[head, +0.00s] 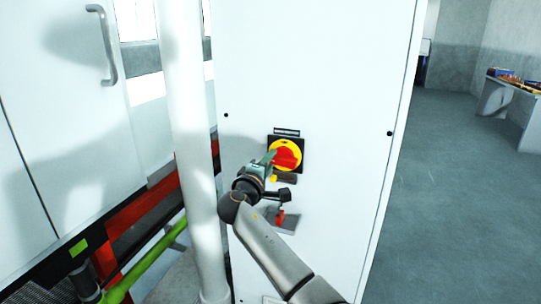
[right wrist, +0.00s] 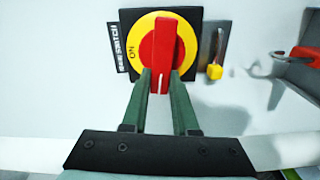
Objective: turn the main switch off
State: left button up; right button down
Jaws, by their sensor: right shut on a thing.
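The main switch is a yellow disc (head: 275,146) with a red handle (head: 287,158) on a black plate, mounted on a white cabinet front. In the right wrist view the red handle (right wrist: 163,45) stands upright across the yellow disc (right wrist: 139,38), and the word ON is on the disc at its left. A switch label (right wrist: 118,48) is beside the plate. My right gripper (head: 270,158) reaches the switch from the lower left. In the right wrist view its green fingers (right wrist: 160,82) are shut on the red handle, one on each side. My left gripper is not in view.
A yellow-tipped piece (right wrist: 215,71) hangs beside the switch plate. A red part on a grey bracket (head: 281,219) is below the switch. A white vertical pipe (head: 187,130) stands left of the cabinet, with a green pipe (head: 150,265) low down.

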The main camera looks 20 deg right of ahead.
jog(key=shift+n, duration=0.6)
jog(key=shift+p, duration=0.3)
jog(key=c, duration=0.7)
grip_release()
jog(key=shift+f, duration=0.15)
